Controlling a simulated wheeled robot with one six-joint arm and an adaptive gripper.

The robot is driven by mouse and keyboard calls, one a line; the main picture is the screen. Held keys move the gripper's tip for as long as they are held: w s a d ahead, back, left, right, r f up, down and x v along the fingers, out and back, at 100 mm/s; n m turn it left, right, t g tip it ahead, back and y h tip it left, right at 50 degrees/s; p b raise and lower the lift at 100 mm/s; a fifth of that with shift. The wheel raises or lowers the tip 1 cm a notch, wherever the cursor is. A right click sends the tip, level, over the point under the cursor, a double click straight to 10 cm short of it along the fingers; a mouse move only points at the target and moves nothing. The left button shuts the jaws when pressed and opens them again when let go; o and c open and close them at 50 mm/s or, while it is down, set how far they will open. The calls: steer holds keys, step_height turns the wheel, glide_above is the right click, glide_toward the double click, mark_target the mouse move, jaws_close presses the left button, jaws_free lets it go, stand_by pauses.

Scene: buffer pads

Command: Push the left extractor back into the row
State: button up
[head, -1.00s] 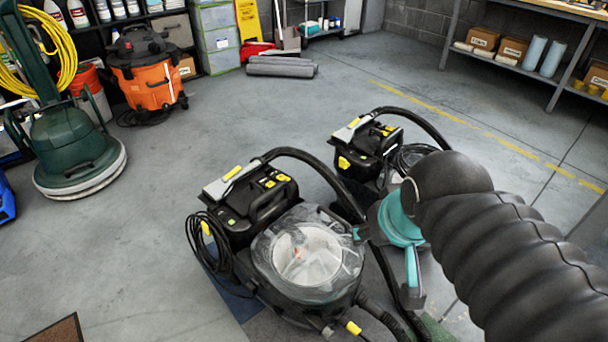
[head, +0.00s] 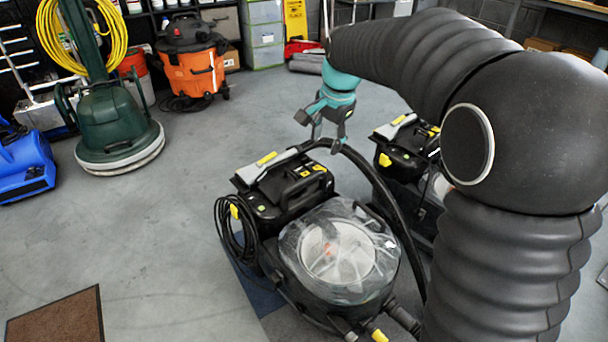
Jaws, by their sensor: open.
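The left extractor (head: 335,252) is a black machine with a clear domed lid, a grey and yellow handle end and a coiled cable at its left side. It stands in the middle of the view, nearer to me than the second extractor (head: 408,160), which is partly hidden behind my arm and a black hose. My gripper (head: 322,140), with a teal wrist, points down above the far end of the left extractor, close to its hose. Its fingers are apart and I see nothing between them. Whether it touches the hose I cannot tell.
A blue mat (head: 262,298) lies partly under the left extractor. A brown mat (head: 55,318) is at lower left. A green floor machine (head: 115,125), a blue blower (head: 25,165) and an orange vacuum (head: 192,72) stand beyond. The grey floor (head: 165,240) left of the extractor is clear.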

steer(key=m, duration=0.1)
glide_above(303, 180)
steer(key=s+d, duration=0.2)
steer(key=s+d+x, duration=0.1)
steer(key=x, duration=0.3)
steer(key=shift+g, duration=0.3)
steer(key=f+b, duration=0.1)
steer(key=f, duration=0.4)
steer(key=w+a+f+b, duration=0.1)
steer(key=f, duration=0.3)
steer(key=w+a+f, duration=0.1)
steer(key=f, duration=0.4)
steer(key=shift+w+a+f+b, duration=0.1)
steer(key=shift+a+f+b, duration=0.2)
steer(key=shift+b, duration=0.1)
jaws_close()
